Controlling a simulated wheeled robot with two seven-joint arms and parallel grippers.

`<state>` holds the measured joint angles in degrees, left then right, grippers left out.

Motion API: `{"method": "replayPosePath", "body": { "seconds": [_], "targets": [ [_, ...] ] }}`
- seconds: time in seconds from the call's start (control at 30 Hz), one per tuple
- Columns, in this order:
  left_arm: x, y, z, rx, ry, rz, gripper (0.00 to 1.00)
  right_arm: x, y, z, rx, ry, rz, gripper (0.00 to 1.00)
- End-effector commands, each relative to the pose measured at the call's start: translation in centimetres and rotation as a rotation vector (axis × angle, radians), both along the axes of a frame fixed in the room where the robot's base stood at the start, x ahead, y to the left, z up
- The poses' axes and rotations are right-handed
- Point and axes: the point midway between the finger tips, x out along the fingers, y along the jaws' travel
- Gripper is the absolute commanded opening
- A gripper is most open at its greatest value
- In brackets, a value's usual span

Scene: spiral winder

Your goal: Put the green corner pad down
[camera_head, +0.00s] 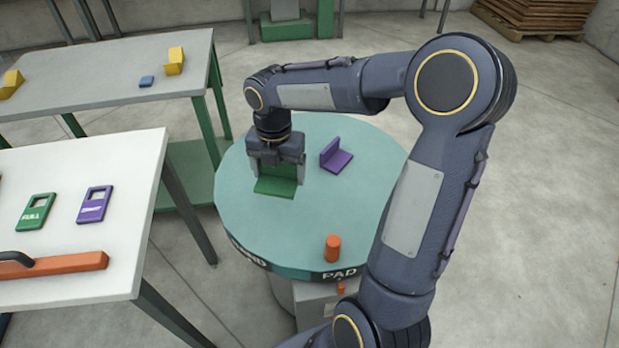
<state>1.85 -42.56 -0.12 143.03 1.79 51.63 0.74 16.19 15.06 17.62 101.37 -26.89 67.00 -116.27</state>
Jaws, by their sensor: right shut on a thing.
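The green corner pad (275,187) is on or just above the left part of the round teal turntable (300,225); I cannot tell whether it touches the surface. It is L-shaped, with one flat leg toward the viewer and one upright leg. My right gripper (277,172) points down from above and is shut on the upright leg of the green pad. The gripper hides part of that leg. A purple corner pad (336,156) stands on the turntable to the right of the green one, apart from it. My left gripper is not in view.
An orange cylinder (333,248) stands near the turntable's front edge. A white table (130,160) at left holds a green tag (36,212), a purple tag (94,204) and an orange bar (60,265).

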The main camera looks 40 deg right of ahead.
Motion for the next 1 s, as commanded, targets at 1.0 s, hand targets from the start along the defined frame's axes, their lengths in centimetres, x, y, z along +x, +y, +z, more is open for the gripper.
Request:
{"method": "replayPosePath", "body": {
  "seconds": [1.0],
  "targets": [
    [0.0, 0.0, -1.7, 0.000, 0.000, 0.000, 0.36, 1.3, -9.9, -11.4, 0.000, 0.000, -0.001, 0.60]
  ]
}}
